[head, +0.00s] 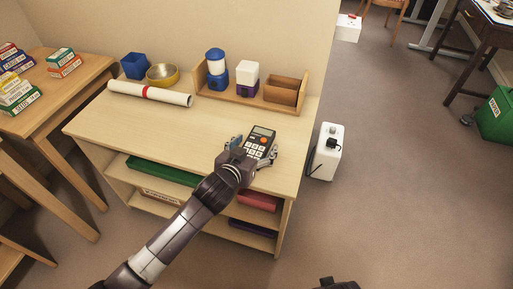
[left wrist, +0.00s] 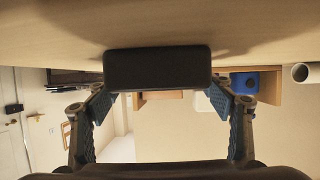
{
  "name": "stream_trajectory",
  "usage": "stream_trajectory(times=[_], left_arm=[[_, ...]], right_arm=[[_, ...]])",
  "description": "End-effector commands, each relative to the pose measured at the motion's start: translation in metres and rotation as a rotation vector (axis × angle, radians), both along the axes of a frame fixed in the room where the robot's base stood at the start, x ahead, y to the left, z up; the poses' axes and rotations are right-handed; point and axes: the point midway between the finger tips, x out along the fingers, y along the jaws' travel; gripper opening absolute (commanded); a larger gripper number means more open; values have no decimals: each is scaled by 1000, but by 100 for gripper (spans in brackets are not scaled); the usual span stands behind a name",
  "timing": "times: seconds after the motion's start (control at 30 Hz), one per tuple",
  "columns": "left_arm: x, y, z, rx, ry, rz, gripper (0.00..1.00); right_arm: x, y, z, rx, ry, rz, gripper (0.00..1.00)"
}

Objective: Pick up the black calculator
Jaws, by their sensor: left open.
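The black calculator (head: 260,142), with orange and white keys and a small screen, lies on the light wood desk (head: 190,128) near its right front part. In the left wrist view the calculator (left wrist: 157,69) shows as a dark block against the desk surface. My left gripper (head: 247,155) is at the calculator's near side, low over the desk. Its two blue-padded fingers are spread apart, one to each side of the calculator in the wrist view. I cannot tell whether either finger touches it. The lower left of the calculator is partly hidden by the gripper.
A wooden organizer (head: 291,104) with blue-and-white and purple-and-white containers stands at the back. A rolled paper (head: 125,91), gold bowl (head: 161,82) and blue cup (head: 134,66) are at back left. A white box-like unit (head: 325,160) stands right of the desk. The desk middle is clear.

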Motion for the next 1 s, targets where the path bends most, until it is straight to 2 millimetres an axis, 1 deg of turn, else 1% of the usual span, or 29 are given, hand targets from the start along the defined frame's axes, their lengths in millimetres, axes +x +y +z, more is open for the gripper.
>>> stream_trajectory(times=[0.1, 0.37, 0.8, 1.0], left_arm=[[7, -3, -3, 1, 0, 0, 75], [8, -3, -3, 1, 0, 0, 74], [7, -3, -3, 1, 0, 0, 25], [8, -3, -2, 0, -2, 0, 25]], right_arm=[[3, 0, 5, 0, -3, -1, 36], [3, 0, 7, 0, -3, -1, 36], [3, 0, 6, 0, -3, -1, 36], [3, 0, 6, 0, -3, -1, 36]])
